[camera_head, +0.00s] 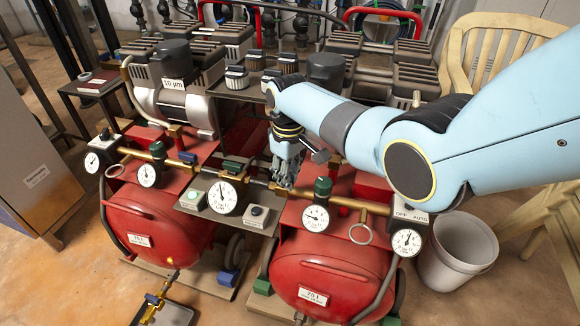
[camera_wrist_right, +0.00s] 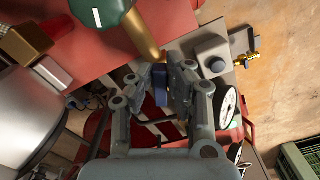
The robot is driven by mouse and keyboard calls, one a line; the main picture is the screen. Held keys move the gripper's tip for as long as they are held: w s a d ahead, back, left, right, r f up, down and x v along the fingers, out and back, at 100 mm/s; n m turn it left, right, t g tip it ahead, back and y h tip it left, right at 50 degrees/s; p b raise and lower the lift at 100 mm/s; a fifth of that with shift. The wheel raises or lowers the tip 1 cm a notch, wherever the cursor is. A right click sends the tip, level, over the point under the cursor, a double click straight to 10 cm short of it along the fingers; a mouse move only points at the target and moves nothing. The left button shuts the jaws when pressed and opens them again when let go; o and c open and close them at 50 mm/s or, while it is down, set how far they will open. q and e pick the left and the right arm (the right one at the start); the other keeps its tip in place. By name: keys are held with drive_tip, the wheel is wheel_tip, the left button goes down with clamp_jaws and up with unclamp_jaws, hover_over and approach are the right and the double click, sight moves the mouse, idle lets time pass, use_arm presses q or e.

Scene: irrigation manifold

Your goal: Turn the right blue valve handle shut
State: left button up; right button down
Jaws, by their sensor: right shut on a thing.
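The right blue valve handle (camera_wrist_right: 160,86) is a small dark blue block. In the wrist view it stands between the two fingers of my right gripper (camera_wrist_right: 171,78), which is shut on it. In the head view my right gripper (camera_head: 284,178) points down at the brass pipe (camera_head: 262,184) between the two red tanks, and it hides the handle there. How far the handle is turned cannot be told. Another blue handle (camera_head: 188,157) sits on the left part of the brass pipe. My left gripper is not in view.
Right of my gripper are a green knob (camera_head: 323,187) and a white gauge (camera_head: 316,217). To its left are another gauge (camera_head: 223,197) and a grey box with a round knob (camera_head: 256,213). Grey pump heads stand behind. A white bucket (camera_head: 459,250) stands at the right.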

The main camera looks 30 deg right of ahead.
drive_tip(key=shift+a+r+m+p, duration=0.2)
drive_tip(key=shift+m+p, duration=0.3)
drive_tip(key=shift+m, duration=0.5)
drive_tip(key=m, duration=0.1)
drive_tip(key=m+p, duration=0.1)
drive_tip(key=m, duration=0.1)
drive_tip(key=shift+a+f+m, duration=0.1)
drive_tip(key=shift+a+m, duration=0.2)
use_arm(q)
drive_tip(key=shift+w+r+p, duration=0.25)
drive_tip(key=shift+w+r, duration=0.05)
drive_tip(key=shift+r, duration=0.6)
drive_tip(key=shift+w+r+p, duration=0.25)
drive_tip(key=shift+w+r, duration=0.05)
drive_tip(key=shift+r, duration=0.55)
use_arm(e)
drive_tip(key=shift+w+a+f+m, duration=0.1)
drive_tip(key=shift+a+m, duration=0.05)
drive_tip(key=shift+m, duration=1.1)
drive_tip(key=shift+w+a+r+m, duration=0.1)
drive_tip(key=shift+a+m, duration=0.05)
drive_tip(key=shift+m, duration=1.05)
drive_tip(key=shift+w+a+f+m, duration=0.1)
drive_tip(key=shift+a+m, duration=0.05)
drive_tip(key=shift+m, duration=1.1)
drive_tip(key=c, duration=1.3)
unclamp_jaws()
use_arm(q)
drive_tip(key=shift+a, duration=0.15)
